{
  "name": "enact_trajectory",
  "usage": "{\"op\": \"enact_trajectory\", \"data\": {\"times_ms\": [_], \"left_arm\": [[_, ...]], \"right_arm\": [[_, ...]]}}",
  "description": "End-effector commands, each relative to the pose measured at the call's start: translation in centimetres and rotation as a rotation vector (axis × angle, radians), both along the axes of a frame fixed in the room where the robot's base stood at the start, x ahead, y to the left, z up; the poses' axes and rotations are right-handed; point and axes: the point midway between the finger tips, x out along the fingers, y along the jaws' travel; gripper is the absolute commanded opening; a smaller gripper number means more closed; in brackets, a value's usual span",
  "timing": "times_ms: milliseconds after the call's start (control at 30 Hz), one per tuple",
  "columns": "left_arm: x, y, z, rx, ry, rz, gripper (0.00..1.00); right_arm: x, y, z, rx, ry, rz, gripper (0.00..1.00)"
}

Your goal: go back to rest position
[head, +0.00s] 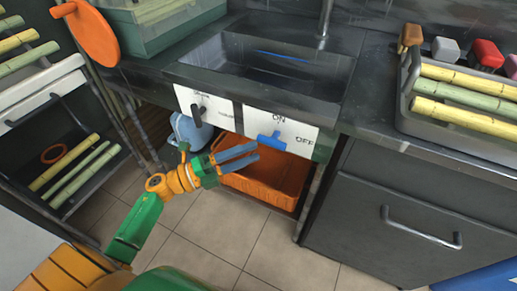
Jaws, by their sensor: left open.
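My left gripper (245,157) reaches in from the lower left on its green and orange arm. Its two blue-grey fingers are apart, with nothing seen between them. It is in front of the white panel, a little left of and below the blue switch handle (271,140), and appears apart from it. The white panel (236,115) is marked ON and OFF and also carries a dark lever (197,115) at its left. My right gripper is not in view.
An orange crate (262,185) sits under the sink counter, beside a blue-grey container (190,131). A tray (408,118) of cane stands on the right counter above a dark drawer (400,215). A cane rack (42,95) is at left. The tiled floor is clear.

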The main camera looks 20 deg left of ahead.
Motion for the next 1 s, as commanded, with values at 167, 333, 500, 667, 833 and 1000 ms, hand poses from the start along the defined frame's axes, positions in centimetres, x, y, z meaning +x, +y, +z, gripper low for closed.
{"op": "enact_trajectory", "data": {"times_ms": [167,333,500,667,833,1000], "left_arm": [[0.0,0.0,0.0,0.0,0.0,0.0,0.55],[0.1,0.0,-0.1,-0.006,0.005,0.005,0.55],[1.9,3.2,-7.1,-0.275,0.3,0.254,0.55],[-1.9,6.5,-22.8,-0.608,0.835,0.687,0.55],[-11.9,5.9,-34.8,-0.757,1.275,1.047,0.55],[-21.9,3.8,-40.6,-0.791,1.581,1.311,0.55]], "right_arm": [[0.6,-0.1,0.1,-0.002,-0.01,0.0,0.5],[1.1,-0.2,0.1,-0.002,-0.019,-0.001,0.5],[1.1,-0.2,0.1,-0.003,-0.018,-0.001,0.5],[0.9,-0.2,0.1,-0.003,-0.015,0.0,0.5],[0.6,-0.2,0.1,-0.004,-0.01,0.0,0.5],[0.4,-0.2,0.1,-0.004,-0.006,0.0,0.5]]}}
